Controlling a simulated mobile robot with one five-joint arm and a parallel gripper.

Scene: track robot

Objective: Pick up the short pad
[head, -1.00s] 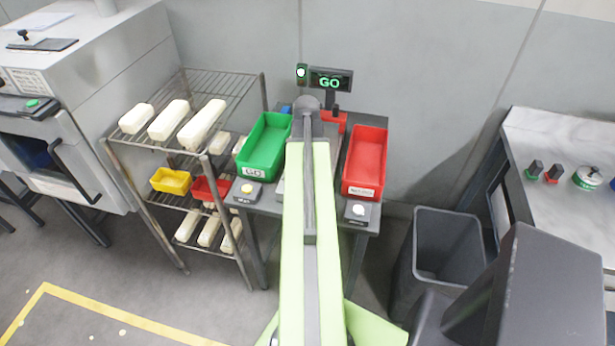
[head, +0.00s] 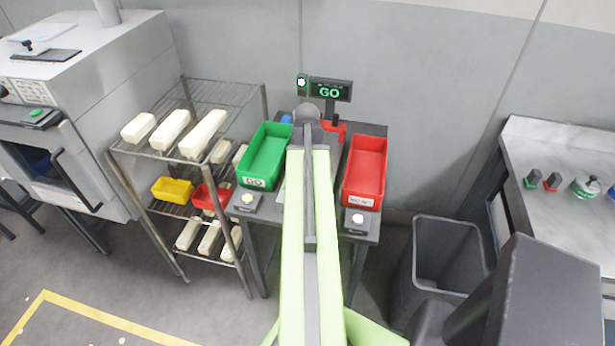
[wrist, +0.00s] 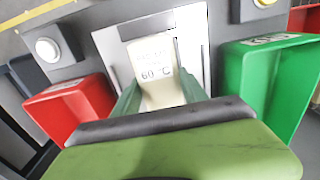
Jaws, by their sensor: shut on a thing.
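My gripper (wrist: 157,88) is shut on a cream-white block (wrist: 154,50) with printed text ending in "60 °C". The block's length is hard to judge from this angle, and I cannot tell whether it touches the silver plate (wrist: 110,48) behind it. In the head view my own arm hides the gripper and the block. Several cream pads of differing length lie on the wire rack (head: 235,92). The shortest one on its top shelf (head: 138,127) is at the left.
A green bin (head: 266,155) and a red bin (head: 364,170) flank my arm on the small table (head: 372,232). A sign (head: 330,90) behind reads "GO". A grey waste bin (head: 447,250) stands to the right.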

